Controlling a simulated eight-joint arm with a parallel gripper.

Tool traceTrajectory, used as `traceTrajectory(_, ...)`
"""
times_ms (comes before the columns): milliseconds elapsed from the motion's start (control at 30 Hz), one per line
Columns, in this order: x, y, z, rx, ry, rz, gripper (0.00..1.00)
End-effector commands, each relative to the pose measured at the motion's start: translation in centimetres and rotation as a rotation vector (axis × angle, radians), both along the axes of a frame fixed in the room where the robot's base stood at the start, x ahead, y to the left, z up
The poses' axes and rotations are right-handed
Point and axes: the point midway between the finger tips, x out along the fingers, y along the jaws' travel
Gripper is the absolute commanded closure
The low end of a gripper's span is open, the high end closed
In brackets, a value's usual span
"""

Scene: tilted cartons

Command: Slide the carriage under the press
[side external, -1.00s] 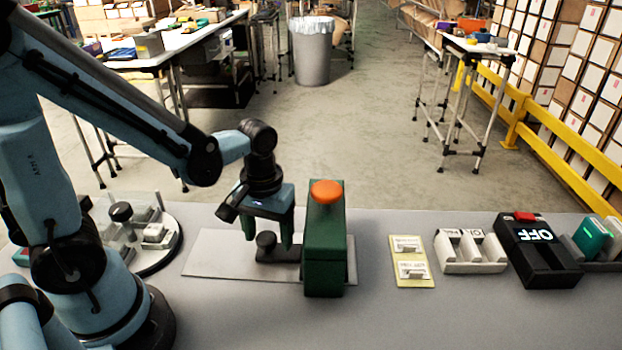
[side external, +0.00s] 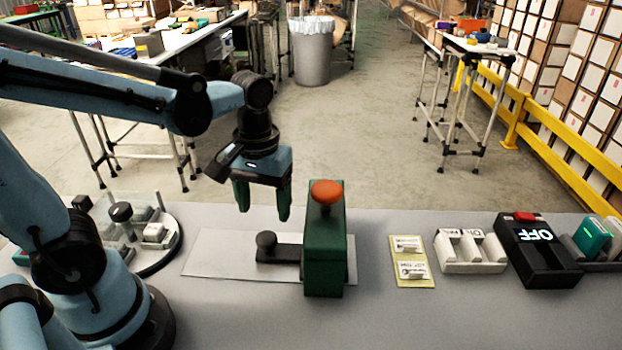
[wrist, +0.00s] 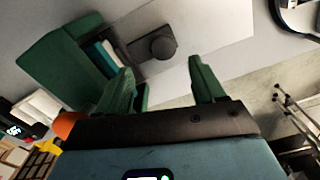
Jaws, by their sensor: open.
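The press (side external: 325,250) is a green upright block with an orange knob (side external: 326,192) on top, standing on a pale plate (side external: 222,255). The carriage (side external: 284,253) is a dark flat slide with a round black knob (side external: 266,241) at its left end; its right end goes in behind the press body, where it is hidden. My gripper (side external: 262,204) is open and empty, above the carriage knob and left of the press top. In the wrist view the carriage knob (wrist: 163,45) lies beyond and between the open green fingers (wrist: 162,82), with the press (wrist: 62,62) at left.
A round tray (side external: 160,255) with small parts stands left of the plate. To the right are a yellow card (side external: 411,275), a white switch holder (side external: 470,265) and a black box reading OFF (side external: 540,262). The table front is clear.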

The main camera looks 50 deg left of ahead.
Motion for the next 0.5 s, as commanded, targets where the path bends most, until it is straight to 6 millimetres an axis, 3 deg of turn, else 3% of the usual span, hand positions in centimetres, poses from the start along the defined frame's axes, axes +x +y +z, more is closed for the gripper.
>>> traceTrajectory(200,0.0,0.0,2.9,-0.001,0.000,0.000,0.31)
traceTrajectory(500,0.0,0.0,4.8,-0.001,-0.001,-0.001,0.31)
